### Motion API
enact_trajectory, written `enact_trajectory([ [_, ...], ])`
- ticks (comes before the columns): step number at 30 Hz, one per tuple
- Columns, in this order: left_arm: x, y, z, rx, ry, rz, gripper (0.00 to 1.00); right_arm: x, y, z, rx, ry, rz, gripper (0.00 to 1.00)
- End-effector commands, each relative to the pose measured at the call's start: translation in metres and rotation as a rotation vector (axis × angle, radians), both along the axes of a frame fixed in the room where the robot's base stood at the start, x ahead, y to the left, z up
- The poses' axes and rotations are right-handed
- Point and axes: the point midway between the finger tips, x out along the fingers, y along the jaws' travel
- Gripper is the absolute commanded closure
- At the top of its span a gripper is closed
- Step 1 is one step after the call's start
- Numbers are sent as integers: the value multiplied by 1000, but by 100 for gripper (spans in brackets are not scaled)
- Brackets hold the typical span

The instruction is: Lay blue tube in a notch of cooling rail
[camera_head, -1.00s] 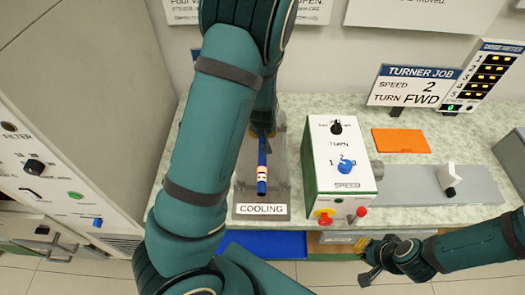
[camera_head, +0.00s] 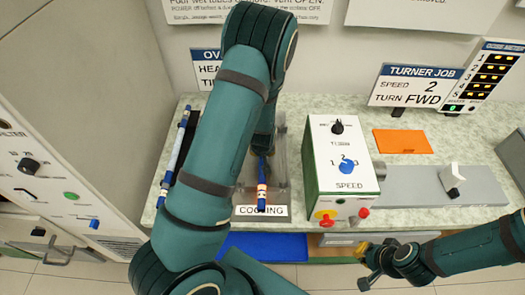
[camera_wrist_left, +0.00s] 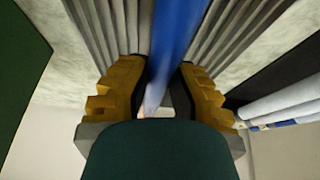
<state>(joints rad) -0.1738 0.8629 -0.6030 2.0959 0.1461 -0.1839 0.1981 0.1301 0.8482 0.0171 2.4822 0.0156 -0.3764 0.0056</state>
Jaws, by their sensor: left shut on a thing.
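The blue tube (camera_head: 261,172), with a red and white banded end, is held by my left gripper (camera_head: 262,152) over the cooling rail (camera_head: 280,197), its banded end toward the COOLING label. In the left wrist view the blue tube (camera_wrist_left: 178,30) runs between the two yellow fingers of my left gripper (camera_wrist_left: 160,92), over the ridged grey rail (camera_wrist_left: 100,20). I cannot tell whether the tube touches a notch. My arm hides part of the rail. My right gripper (camera_head: 368,265) is empty, with its fingers apart, at the bench's front edge.
A blue and white tube (camera_head: 178,145) lies on a dark rack left of my arm. The green and white turner box (camera_head: 342,165) with knobs stands close right of the rail. An orange plate (camera_head: 402,141) lies further right. A blue bin (camera_head: 285,247) is below the front edge.

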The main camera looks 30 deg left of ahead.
Motion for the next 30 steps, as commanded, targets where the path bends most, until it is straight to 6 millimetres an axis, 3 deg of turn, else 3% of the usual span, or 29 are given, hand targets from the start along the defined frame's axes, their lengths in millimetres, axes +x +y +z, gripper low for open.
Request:
enact_trajectory([
  [5,0,0,-4,0,0,0,100,0,0,-4,0,1,1,100],
  [6,0,0,-4,0,0,-1,69,0,0,-4,0,1,1,100],
  [7,0,0,-4,0,0,-1,58,0,0,-4,0,1,1,100],
  [8,0,0,-4,0,0,-1,55,0,0,-3,0,1,1,100],
  [20,0,0,2,0,0,-1,55,0,0,2,0,0,0,100],
  [30,-21,-14,62,-2,-2,-2,55,0,-1,15,3,-1,0,100],
])
